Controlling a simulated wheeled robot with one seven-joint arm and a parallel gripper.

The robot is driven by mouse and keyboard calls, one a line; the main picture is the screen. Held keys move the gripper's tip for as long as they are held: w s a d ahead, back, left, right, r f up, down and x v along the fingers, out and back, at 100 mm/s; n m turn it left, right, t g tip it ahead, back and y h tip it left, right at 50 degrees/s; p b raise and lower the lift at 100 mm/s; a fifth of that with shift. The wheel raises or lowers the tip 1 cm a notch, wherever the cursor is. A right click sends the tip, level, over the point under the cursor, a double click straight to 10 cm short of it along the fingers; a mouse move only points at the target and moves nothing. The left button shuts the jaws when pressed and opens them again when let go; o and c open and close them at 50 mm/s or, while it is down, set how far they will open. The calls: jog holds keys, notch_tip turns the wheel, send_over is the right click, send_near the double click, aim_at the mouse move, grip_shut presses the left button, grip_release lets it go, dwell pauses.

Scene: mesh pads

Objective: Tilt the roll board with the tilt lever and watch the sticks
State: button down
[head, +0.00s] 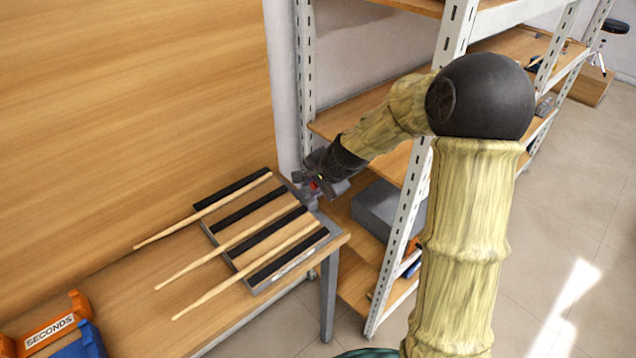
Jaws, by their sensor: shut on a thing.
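The roll board (262,288) is a grey frame with black and wood-coloured stripes, lying on the wooden table near its right end. Three drumstick-like sticks lie across it: a back stick (203,212), a middle stick (231,245) and a front stick (247,270). Their thin ends reach past the board to the left. My gripper (312,192) is at the board's back right corner, shut on a small part there, apparently the tilt lever (316,187), of which a bit of red shows. The gripper hides most of that part. I cannot tell how far the board is tilted.
An orange holder (50,329) labelled "SECONDS" with a blue item stands at the table's front left. A wooden panel rises behind the table. White metal shelving (398,235) with a grey box (385,208) stands close on the right, beside my arm. Floor at right is clear.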

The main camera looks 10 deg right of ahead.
jog(key=shift+s, duration=0.1)
jog(key=c, duration=1.3)
grip_release()
jog(key=shift+c, duration=0.2)
jog(key=shift+r, duration=0.1)
jog(key=v, duration=1.7)
jog(key=shift+p, duration=0.3)
jog(key=shift+d, duration=0.1)
jog(key=s+d+f+n+g+h+p, duration=0.1)
jog(key=s+f+n+g+h+p, duration=0.2)
jog(key=s+n+p, duration=0.7)
jog(key=s+n, duration=0.1)
jog(key=s, duration=0.3)
jog(key=shift+s+d+f+h, duration=0.2)
jog(key=shift+s+d+h, duration=0.05)
jog(key=shift+s+h, duration=0.1)
